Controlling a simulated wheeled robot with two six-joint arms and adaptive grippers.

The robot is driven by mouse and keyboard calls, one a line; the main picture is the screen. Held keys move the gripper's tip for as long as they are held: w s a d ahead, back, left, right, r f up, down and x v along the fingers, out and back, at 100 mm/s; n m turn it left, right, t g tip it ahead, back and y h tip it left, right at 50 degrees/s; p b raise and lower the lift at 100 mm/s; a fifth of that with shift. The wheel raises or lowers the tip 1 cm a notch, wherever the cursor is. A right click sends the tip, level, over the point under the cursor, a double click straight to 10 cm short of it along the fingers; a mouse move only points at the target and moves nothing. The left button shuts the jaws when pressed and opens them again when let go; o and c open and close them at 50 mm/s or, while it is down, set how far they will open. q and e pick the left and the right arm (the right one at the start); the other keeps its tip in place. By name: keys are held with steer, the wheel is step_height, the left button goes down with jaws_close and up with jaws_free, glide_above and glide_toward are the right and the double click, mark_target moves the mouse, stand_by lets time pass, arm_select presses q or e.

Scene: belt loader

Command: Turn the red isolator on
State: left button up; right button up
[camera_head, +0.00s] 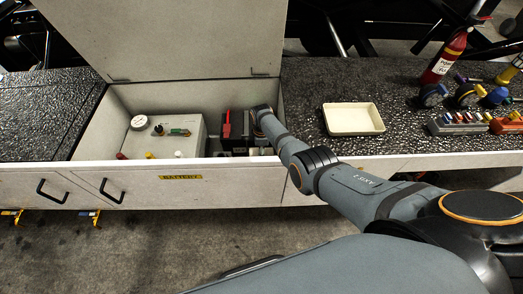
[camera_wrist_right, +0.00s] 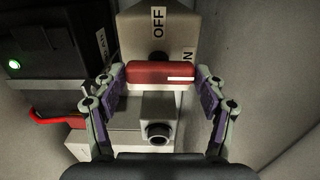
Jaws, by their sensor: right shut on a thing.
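The red isolator handle (camera_wrist_right: 160,73) lies level across the middle of the right wrist view, with a white mark on its right end. It sits on a grey housing (camera_wrist_right: 185,35) with an OFF label above it and a partly hidden label ending in "N" to its right. The white mark is on that label's side. My right gripper (camera_wrist_right: 161,80) is shut on the handle, one finger at each end. In the head view my right arm reaches into the open battery compartment (camera_head: 110,103) and hides the isolator. My left gripper is not in view.
A black box with a green light (camera_wrist_right: 32,52) and a red cable (camera_wrist_right: 48,118) are left of the handle. The compartment's pale wall is close on the right. A raised lid (camera_head: 165,38) stands behind, and an empty cream tray (camera_head: 353,133) is right of the compartment.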

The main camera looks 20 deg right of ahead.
steer(key=o, duration=1.2)
steer(key=shift+c, duration=0.2)
steer(key=shift+r, duration=0.1)
step_height(320, 180, up, 12)
